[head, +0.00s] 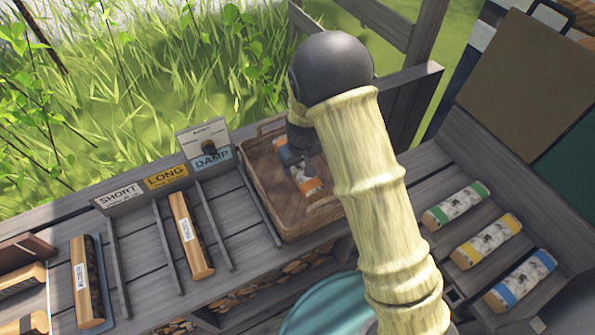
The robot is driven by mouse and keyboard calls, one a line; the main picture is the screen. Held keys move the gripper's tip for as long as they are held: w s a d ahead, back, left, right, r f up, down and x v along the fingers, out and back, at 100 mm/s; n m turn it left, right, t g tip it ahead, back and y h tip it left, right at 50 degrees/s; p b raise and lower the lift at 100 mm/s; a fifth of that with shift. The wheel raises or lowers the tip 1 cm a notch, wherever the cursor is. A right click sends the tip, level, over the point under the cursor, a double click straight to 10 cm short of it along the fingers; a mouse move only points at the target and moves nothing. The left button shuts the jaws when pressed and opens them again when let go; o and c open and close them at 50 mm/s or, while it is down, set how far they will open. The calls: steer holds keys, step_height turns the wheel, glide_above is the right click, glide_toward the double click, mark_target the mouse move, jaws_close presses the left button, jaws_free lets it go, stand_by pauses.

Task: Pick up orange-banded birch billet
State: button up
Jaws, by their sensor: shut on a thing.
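The orange-banded birch billet (312,187) is in the wicker basket (272,224), with white bark and an orange band showing. My gripper (297,163) reaches down into the basket and is shut on the billet. My pale, wood-textured arm comes from the lower right and hides the basket's right side and part of the billet. I cannot tell whether the billet is touching the basket floor.
Green-, yellow- and blue-banded billets (455,205) (486,241) (521,281) lie at right. Left are SHORT, LONG and DAMP signs (118,193) (166,177) (212,159) above slots with thin dividers. A split log (191,236) lies in one slot. A teal round thing (325,308) stands in front.

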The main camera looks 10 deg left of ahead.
steer(key=shift+r, duration=2.3)
